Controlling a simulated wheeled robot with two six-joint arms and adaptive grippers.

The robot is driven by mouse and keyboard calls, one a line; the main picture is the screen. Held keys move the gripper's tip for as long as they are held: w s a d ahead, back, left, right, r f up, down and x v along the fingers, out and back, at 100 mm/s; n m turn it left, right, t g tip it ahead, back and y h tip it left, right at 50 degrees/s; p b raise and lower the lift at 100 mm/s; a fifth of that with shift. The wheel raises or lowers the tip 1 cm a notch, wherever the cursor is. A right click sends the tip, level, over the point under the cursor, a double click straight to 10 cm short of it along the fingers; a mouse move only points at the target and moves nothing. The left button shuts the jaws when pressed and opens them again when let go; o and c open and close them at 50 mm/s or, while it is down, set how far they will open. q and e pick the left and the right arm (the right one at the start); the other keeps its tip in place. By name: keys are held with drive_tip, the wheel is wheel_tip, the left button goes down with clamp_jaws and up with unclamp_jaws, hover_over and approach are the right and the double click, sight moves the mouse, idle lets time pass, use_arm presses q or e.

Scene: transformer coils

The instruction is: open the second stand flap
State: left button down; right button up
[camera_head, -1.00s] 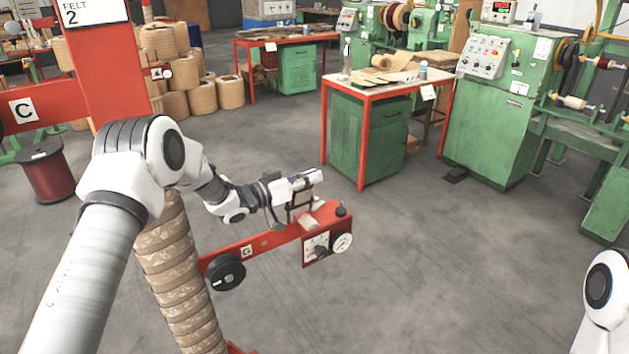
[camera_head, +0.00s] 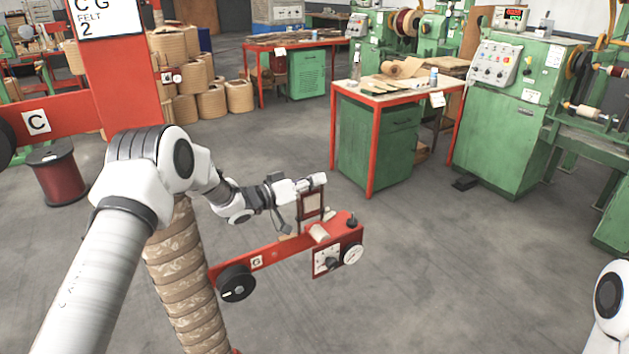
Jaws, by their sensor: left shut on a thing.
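The second stand is a red post (camera_head: 118,75) with a sign reading "C G FELT 2". Its lower red arm, labelled G (camera_head: 257,261), reaches right and carries a dial panel (camera_head: 325,261) and a small beige roll (camera_head: 319,233). A small dark-framed flap (camera_head: 311,204) with a pale middle stands up above this arm, near its far end. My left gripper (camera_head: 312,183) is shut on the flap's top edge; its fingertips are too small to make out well. My right gripper is out of view; only part of my right arm shows at the right edge.
A patterned wrapped column (camera_head: 182,275) stands below the post, beside my left arm. A red-edged bench (camera_head: 400,92) over a green cabinet stands behind. Green winding machines (camera_head: 510,105) are at right. The grey floor around the G arm is clear.

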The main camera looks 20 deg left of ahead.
use_arm(q)
drive_tip(key=c, duration=1.2)
unclamp_jaws()
drive_tip(key=shift+f, duration=0.1)
wheel_tip(320, 180, up, 10)
drive_tip(key=shift+r, duration=0.1)
